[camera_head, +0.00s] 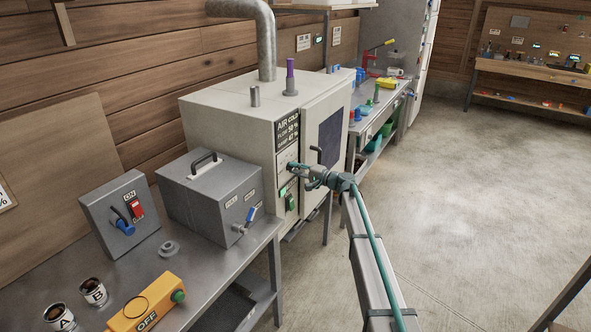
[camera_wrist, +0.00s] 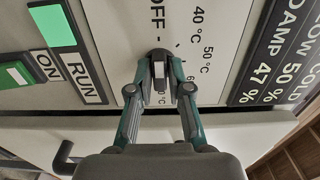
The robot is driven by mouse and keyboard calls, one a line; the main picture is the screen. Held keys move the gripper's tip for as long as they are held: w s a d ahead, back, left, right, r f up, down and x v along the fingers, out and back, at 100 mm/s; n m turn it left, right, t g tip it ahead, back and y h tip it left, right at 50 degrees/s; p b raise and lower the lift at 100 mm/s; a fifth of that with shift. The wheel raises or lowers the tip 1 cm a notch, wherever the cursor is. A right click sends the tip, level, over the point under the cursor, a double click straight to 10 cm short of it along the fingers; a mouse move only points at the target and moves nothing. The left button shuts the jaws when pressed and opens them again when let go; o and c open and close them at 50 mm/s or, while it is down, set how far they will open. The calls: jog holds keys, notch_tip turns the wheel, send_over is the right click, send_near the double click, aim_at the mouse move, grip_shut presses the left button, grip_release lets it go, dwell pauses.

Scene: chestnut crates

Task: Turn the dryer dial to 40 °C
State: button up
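The dryer (camera_head: 232,125) is a pale cabinet in the head view, with a control panel on its front. In the wrist view its dial (camera_wrist: 160,72) is a small dark knob with a pale strip, partly hidden by my fingers. The strip runs up and down the picture, roughly in line with the OFF mark (camera_wrist: 157,16). The 40 °C mark (camera_wrist: 198,16) is up and right of the dial, with 50 °C (camera_wrist: 208,55) below it. My gripper (camera_wrist: 161,78) has one finger on each side of the dial, apparently closed on it; it also shows in the head view (camera_head: 294,167).
A green RUN lamp (camera_wrist: 53,27) and a green ON button (camera_wrist: 14,75) sit left of the dial. A dark door handle (camera_wrist: 66,158) sticks out below. In the head view, a grey lidded box (camera_head: 205,200) stands close left of my gripper. The floor at right is clear.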

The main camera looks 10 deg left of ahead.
jog(key=shift+a, duration=0.1)
grip_shut()
jog(key=shift+m, duration=0.3)
jog(key=shift+a+r+m+b, duration=0.1)
jog(key=shift+m+b, duration=0.65)
jog(key=shift+m, duration=1.3)
jog(key=shift+r+m+b, duration=0.1)
jog(key=shift+m+b, duration=0.65)
jog(key=shift+m, duration=1.3)
jog(key=shift+w, duration=0.1)
jog(key=shift+o, duration=2.4)
grip_release()
jog(key=shift+o, duration=0.6)
jog(key=shift+a+f, duration=0.1)
jog(key=shift+a, duration=0.05)
jog(key=shift+d+f, duration=0.1)
jog(key=shift+d, duration=0.1)
